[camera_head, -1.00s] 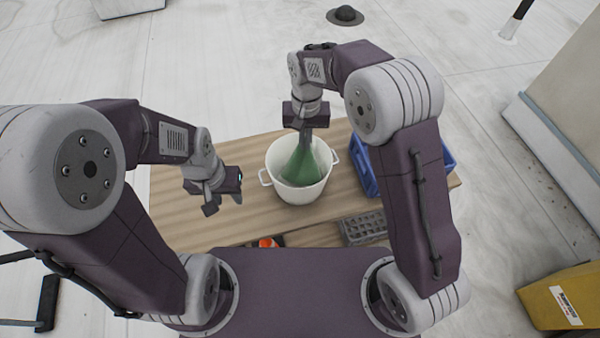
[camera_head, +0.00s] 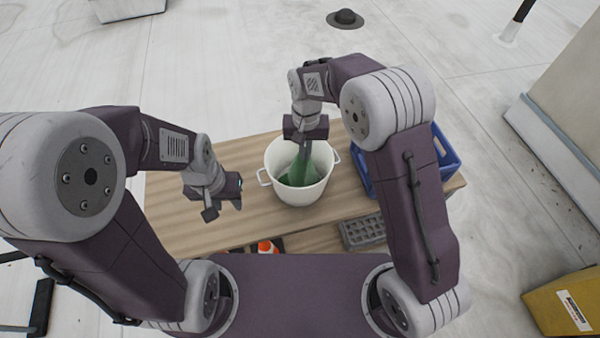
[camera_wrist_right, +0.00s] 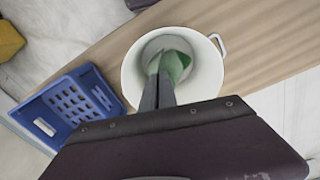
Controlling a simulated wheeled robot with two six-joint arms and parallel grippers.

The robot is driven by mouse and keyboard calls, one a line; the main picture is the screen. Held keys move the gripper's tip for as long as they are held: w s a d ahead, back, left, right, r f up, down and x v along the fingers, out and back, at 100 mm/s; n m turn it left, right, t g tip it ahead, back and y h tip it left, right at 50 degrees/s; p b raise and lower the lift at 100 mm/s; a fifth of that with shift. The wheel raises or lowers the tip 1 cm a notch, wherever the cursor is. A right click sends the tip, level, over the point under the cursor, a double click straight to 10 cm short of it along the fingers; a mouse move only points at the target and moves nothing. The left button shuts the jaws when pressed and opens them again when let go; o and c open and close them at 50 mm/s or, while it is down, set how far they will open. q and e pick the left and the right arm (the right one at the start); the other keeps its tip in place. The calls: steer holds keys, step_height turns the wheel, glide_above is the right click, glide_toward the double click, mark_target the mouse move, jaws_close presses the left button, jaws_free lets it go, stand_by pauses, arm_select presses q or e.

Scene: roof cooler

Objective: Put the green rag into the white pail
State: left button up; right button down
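The white pail (camera_head: 303,192) stands upright on the wooden table, with a handle on each side. The green rag (camera_head: 300,174) hangs down inside the pail, its lower part at or near the bottom. My right gripper (camera_head: 304,150) is shut on the top of the rag, its fingers pointing down into the pail mouth. In the right wrist view the two fingers (camera_wrist_right: 159,90) are close together with the rag (camera_wrist_right: 174,65) beside their tips, inside the pail (camera_wrist_right: 207,80). My left gripper (camera_head: 232,204) is left of the pail over the table, empty; its finger gap is not clear.
A blue crate (camera_head: 447,160) stands right of the pail, partly behind my right arm; it also shows in the wrist view (camera_wrist_right: 72,105). A grey tray (camera_head: 362,232) lies at the front edge. An orange-and-white object (camera_head: 266,247) is at the front. The table (camera_head: 180,225) is clear at left.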

step_height(320, 180, down, 4)
steer(key=shift+b, duration=1.05)
steer(key=w+a+f, duration=0.1)
steer(key=w+f, duration=0.3)
steer(key=shift+w+a+p, duration=0.15)
steer(key=shift+a+p, duration=0.15)
steer(key=shift+a, duration=0.05)
stand_by(0.4)
steer(key=shift+c, duration=1.4)
jaws_free()
steer(key=shift+r, duration=0.1)
step_height(320, 180, up, 5)
steer(key=p, duration=0.4)
steer(key=shift+r+p, duration=0.2)
steer(key=shift+p, duration=0.1)
